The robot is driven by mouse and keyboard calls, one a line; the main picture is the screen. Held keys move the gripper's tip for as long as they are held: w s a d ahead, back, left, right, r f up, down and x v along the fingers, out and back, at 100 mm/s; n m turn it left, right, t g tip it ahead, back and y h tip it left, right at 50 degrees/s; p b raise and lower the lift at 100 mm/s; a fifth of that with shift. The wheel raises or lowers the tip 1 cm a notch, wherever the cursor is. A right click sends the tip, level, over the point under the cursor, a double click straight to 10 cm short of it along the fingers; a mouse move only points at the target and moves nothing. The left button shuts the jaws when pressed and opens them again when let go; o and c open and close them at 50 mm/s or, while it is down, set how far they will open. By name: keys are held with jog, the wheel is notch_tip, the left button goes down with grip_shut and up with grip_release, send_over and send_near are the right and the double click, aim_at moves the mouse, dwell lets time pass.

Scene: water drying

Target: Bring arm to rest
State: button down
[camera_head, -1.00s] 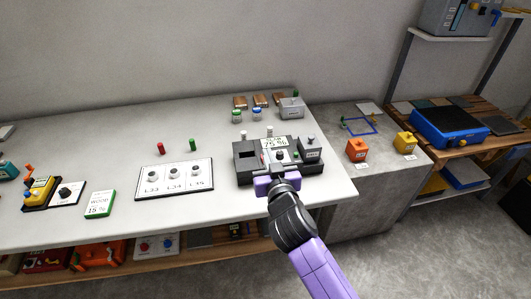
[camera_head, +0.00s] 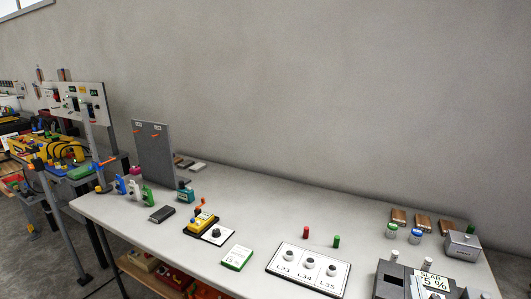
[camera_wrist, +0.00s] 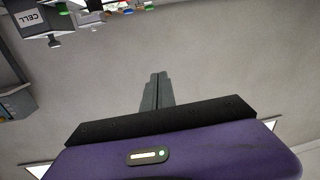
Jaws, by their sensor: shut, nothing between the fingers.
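My gripper (camera_wrist: 158,90) shows in the wrist view, with its two grey fingers together and nothing between them. Its purple body fills the bottom of that view. The fingers stand out against a plain grey surface and touch nothing that I can see. In the head view my arm and gripper are out of the picture.
In the head view a long white table (camera_head: 300,205) holds a dark device (camera_head: 420,280), a white panel labelled L33 to L35 (camera_head: 308,268), a green-edged card (camera_head: 237,257) and a yellow device (camera_head: 200,222). A grey box labelled CELL (camera_wrist: 35,20) shows in the wrist view.

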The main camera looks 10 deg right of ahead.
jog(key=s+a+f+n+t+y, duration=0.25)
jog(key=s+a+n+y, duration=0.2)
jog(key=s+a, duration=0.85)
jog(key=s+a+g+y, duration=0.1)
jog(key=s+a+y, duration=0.1)
jog(key=s, duration=0.9)
jog(key=s+a+f+g+y, duration=0.1)
jog(key=s+a+g, duration=0.1)
jog(key=s, duration=0.9)
jog(key=shift+s+a+f+y, duration=0.25)
jog(key=shift+a+y, duration=0.1)
jog(key=shift+a, duration=0.15)
